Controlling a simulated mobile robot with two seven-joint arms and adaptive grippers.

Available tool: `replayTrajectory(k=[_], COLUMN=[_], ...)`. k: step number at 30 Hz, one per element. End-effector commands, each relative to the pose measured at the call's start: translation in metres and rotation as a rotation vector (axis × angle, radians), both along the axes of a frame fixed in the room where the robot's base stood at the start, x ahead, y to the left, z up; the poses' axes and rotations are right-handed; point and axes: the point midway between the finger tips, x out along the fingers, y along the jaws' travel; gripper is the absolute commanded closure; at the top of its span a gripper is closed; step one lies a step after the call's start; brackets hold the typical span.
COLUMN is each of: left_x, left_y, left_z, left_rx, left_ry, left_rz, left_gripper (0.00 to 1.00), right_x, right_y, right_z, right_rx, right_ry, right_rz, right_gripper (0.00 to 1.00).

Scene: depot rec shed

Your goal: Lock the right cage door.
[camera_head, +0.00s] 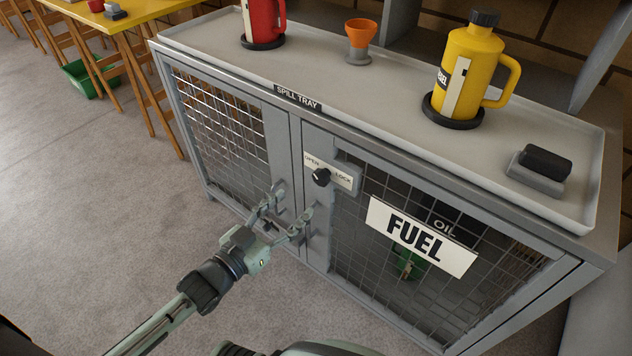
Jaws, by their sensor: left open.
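The right cage door (343,270) of the grey cabinet has wire mesh and a white FUEL sign (420,237). It looks closed against the frame. I cannot tell clearly which word the knob points to. My left gripper (292,205) is open in front of the meeting edges of the two doors, below and left of the knob. Its fingers cover the handle area, and I cannot tell whether they touch it. My right gripper is not in view.
The left cage door (222,125) is closed. On the spill tray (398,125) stand a red jug (262,20), an orange funnel cup (360,37), a yellow jug (468,70) and a black-topped block (541,166). A yellow table (125,14) stands behind.

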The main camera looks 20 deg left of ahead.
Motion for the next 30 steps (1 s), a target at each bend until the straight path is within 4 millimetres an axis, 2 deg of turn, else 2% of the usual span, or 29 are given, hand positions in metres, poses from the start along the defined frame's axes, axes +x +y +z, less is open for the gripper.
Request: replayTrajectory(k=[5,12,18,29,30], left_x=[0.007,0.043,0.066,0.072,0.072], left_y=[-0.005,-0.018,-0.027,-0.029,-0.029], left_z=[0.011,0.012,0.010,0.009,0.010], left_rx=[-0.023,-0.022,-0.020,-0.020,-0.020], left_ry=[-0.046,-0.047,-0.045,-0.042,-0.042], left_rz=[-0.022,-0.020,-0.020,-0.020,-0.020], left_gripper=[0.44,0.44,0.44,0.44,0.46], right_x=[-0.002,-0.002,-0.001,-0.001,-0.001], right_y=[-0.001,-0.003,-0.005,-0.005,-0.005], right_z=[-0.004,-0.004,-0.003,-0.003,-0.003], right_rx=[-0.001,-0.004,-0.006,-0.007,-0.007], right_ry=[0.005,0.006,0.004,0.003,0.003], right_rz=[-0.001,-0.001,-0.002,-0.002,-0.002], right_gripper=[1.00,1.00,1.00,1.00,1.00])
